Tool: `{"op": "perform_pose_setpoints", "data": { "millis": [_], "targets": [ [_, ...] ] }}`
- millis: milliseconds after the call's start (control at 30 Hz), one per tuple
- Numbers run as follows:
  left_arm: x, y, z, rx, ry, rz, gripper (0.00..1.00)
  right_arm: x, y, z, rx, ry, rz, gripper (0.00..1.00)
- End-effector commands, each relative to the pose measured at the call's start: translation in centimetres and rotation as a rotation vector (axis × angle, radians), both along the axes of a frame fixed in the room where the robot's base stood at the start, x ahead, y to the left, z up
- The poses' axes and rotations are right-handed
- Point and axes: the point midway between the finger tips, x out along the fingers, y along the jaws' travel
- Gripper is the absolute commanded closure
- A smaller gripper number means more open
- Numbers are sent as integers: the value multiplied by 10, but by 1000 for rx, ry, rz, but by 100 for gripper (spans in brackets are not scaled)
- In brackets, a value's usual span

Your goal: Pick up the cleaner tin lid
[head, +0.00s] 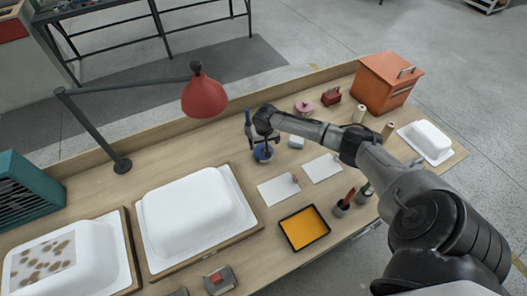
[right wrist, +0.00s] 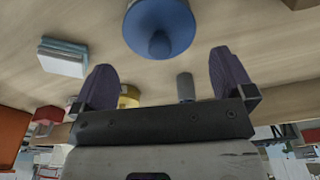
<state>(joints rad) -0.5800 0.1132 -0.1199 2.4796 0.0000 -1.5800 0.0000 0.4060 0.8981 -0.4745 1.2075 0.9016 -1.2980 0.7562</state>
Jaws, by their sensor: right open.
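The cleaner tin lid, blue and round with a knob on top, appears to be the blue piece (head: 263,154) on the workbench in the head view. It also shows at the top of the right wrist view (right wrist: 160,27), partly cut off by the frame edge. My right gripper (head: 262,139) is open, with its fingers over the blue lid. In the right wrist view its two dark fingers (right wrist: 163,62) are spread apart with nothing between them, and the knob lies just beyond the tips. Whether a tin is under the lid is hidden. My left gripper is not in view.
A pale blue-white block (head: 296,142), also in the wrist view (right wrist: 63,57), and a pink round item (head: 304,107) are nearby. A red lamp (head: 204,96) stands left. White panels (head: 278,190), a yellow tray (head: 304,228) and white tub shells (head: 193,212) lie in front.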

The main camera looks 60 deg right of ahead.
Motion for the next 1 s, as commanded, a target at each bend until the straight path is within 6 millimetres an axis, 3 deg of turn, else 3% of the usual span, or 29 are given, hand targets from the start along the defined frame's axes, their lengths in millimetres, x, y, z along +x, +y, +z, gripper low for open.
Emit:
{"op": "perform_pose_setpoints", "data": {
  "millis": [100,300,633,1000],
  "targets": [
    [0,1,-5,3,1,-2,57,0,0,-19,1,2,0,0],
    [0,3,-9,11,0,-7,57,2,-1,-40,1,4,0,0],
    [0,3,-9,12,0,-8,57,2,-2,-43,0,1,1,0],
    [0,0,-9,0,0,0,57,2,-2,-43,0,1,1,34]
  ]
}}
